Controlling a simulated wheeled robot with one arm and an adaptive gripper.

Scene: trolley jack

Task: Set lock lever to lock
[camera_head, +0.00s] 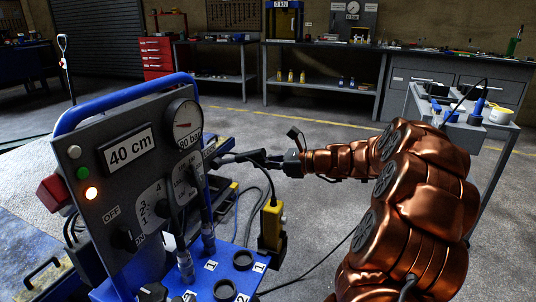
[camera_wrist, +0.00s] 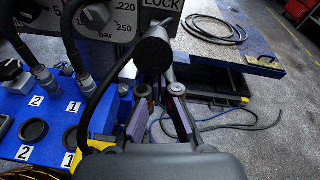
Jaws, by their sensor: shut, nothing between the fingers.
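My gripper (camera_head: 258,158) is just right of the panel edge, pointing left. In the wrist view, my gripper (camera_wrist: 161,92) is shut and empty, its fingers just below the lever's end. I cannot tell whether they touch it. The lever's exact setting is unclear.
Hoses, a gauge (camera_head: 184,124) and a selector knob (camera_head: 124,239) crowd the panel. The blue base (camera_wrist: 45,112) has several round holes and number labels. A yellow and black box (camera_head: 271,229) hangs below my gripper. A grey workbench (camera_head: 465,130) stands at right. Open floor lies behind.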

